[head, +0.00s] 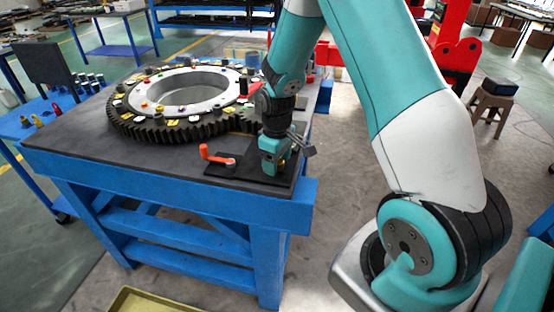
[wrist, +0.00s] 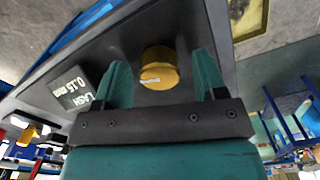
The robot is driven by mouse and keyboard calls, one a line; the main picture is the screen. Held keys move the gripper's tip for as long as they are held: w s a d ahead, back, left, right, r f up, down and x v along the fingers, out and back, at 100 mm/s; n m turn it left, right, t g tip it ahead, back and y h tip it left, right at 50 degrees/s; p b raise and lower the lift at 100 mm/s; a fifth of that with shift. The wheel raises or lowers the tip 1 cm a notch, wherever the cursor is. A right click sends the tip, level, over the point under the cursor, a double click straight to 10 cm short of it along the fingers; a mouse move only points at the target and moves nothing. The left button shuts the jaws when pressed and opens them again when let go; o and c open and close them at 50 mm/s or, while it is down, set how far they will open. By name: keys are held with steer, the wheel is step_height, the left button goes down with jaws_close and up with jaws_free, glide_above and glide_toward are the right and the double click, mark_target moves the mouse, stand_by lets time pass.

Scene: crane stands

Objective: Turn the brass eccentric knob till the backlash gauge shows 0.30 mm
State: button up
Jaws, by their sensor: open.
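The brass knob (wrist: 160,72) is a short round yellow cylinder with a pale mark on its face, on a dark plate in the wrist view. My gripper (wrist: 160,62) is open, with one teal finger on each side of the knob and a visible gap to both. The backlash gauge (wrist: 76,93) is a small lit display left of the fingers; its slanted digits appear to read 0.15 mm. In the head view my gripper (head: 275,168) points down at the front right corner of the bench and largely hides the knob.
A large toothed ring (head: 160,128) lies on the blue workbench (head: 90,155) behind the gripper. An orange crank handle (head: 217,156) stands just left of the gripper. A blue side table (head: 45,125) with small parts is at the left.

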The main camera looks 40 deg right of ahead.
steer(key=shift+f, duration=0.15)
steer(key=c, duration=0.9)
steer(key=shift+m, duration=0.3)
steer(key=m, duration=0.5)
steer(key=shift+m, duration=0.3)
steer(key=m, duration=0.5)
steer(key=shift+p, duration=0.3)
steer(key=shift+m, duration=0.4)
steer(key=o, duration=0.9)
